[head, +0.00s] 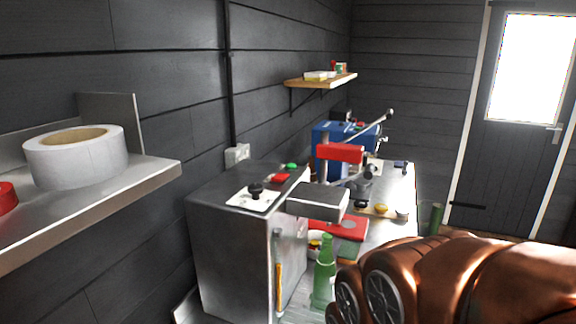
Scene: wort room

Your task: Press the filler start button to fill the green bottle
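The filler is a grey steel box (232,245) on the bench, left of the picture's middle. On its top are a green button (291,166), a red button (279,178) and a black knob (255,189) on a pale plate. The buttons are small, and I cannot read any label. A steel head (318,201) juts out from the box to the right. The green bottle (323,274) stands upright below this head, beside the box; its lower end is near the picture's bottom. My gripper is not in view, so its state does not show.
Behind the filler stand a red-headed lever press (340,152) and a blue machine (333,132). A steel shelf (150,172) holding a white tape roll (75,160) juts out at left. A wooden shelf (322,81) hangs behind. The lower right of the bench is hidden.

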